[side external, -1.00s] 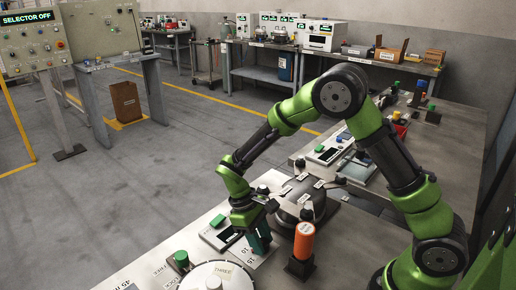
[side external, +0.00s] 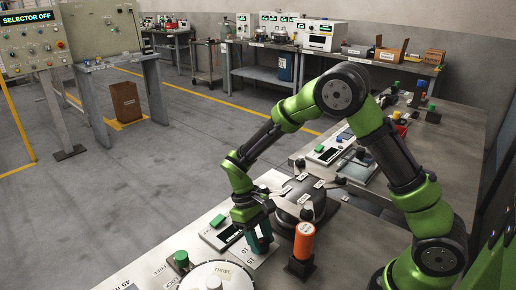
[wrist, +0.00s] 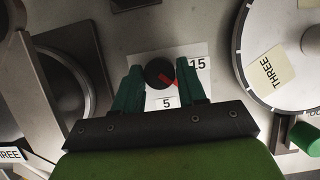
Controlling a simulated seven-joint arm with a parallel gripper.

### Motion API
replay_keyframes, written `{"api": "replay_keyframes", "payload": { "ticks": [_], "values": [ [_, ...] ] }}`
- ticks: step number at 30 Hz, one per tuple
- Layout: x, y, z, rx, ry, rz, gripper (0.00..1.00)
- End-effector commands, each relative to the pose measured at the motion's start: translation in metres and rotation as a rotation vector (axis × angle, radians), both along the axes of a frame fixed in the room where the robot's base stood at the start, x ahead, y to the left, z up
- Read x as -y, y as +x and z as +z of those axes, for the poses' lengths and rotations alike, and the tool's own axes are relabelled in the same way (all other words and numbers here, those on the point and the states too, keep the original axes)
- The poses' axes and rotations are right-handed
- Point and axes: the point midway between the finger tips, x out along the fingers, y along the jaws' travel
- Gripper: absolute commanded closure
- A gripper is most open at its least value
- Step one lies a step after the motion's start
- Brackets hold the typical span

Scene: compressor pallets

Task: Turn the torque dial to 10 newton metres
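The torque dial (wrist: 156,71) is a round black knob with a red pointer, on a pale plate with number labels. In the wrist view the pointer slants to the lower right, between the 5 label (wrist: 167,103) and the 15 label (wrist: 198,64), toward my right-hand finger. In the side view my gripper (side external: 259,244) is low over the plate, and the dial is hidden there.
A round white disc labelled THREE (side external: 220,278) lies close by, with a green knob (side external: 181,259) beside it. An orange cylinder (side external: 304,241) stands on the right. A dark round-based fixture (side external: 300,200) stands behind my gripper.

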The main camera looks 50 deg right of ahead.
Motion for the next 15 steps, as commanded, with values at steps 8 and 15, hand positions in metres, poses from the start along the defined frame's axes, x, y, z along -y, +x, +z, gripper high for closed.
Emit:
{"api": "replay_keyframes", "payload": {
  "ticks": [8,15],
  "values": [
    [0.0001,-0.0006,-0.0006,-0.002,-0.001,0.001,0.39],
    [0.0002,0.0028,0.0059,0.0,-0.001,0.001,0.39]
  ]
}}
